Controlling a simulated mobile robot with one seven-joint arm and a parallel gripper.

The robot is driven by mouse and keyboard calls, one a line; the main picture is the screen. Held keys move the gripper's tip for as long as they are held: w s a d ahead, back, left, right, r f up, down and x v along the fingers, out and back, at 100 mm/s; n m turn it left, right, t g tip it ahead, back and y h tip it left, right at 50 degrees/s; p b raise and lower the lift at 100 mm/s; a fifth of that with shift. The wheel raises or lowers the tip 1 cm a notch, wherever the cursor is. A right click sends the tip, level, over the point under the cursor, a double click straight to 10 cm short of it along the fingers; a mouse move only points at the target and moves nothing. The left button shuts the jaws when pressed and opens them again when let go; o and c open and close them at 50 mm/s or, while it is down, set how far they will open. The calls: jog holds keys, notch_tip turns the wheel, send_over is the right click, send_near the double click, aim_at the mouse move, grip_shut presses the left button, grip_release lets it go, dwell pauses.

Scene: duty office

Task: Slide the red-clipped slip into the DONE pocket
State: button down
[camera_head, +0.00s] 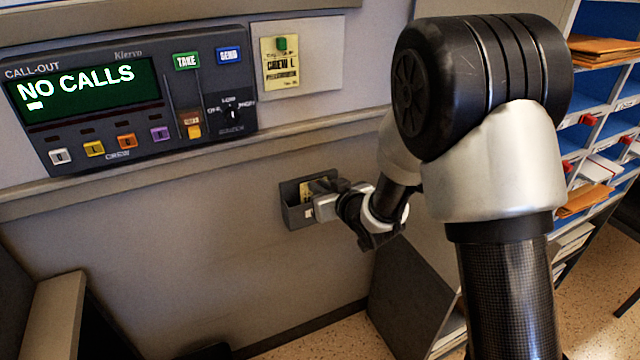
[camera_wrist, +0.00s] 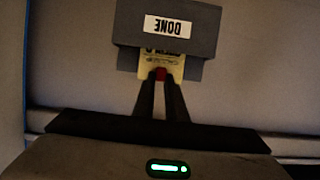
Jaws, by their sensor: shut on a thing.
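The grey DONE pocket (camera_wrist: 205,30) fills the top middle of the wrist view, its white label upside down. In the head view the pocket (camera_head: 298,216) is on the wall below the ledge. The yellow slip (camera_wrist: 147,65) shows at the pocket's mouth, its far part hidden behind the pocket's front wall. Its red clip (camera_wrist: 161,73) is between my fingertips. In the head view a bit of the yellow slip (camera_head: 312,188) shows inside the pocket outline. My gripper (camera_wrist: 161,84) is shut on the clip; in the head view my gripper (camera_head: 325,207) partly covers the pocket.
A call-out panel (camera_head: 130,95) reading NO CALLS is on the wall at upper left. A yellow slip with a green clip (camera_head: 281,62) hangs on a pale board. A ledge (camera_head: 180,160) runs above the pocket. Blue pigeonholes (camera_head: 600,90) with envelopes stand at right.

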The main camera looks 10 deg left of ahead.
dwell(0.4)
jog(key=c, duration=1.7)
grip_release()
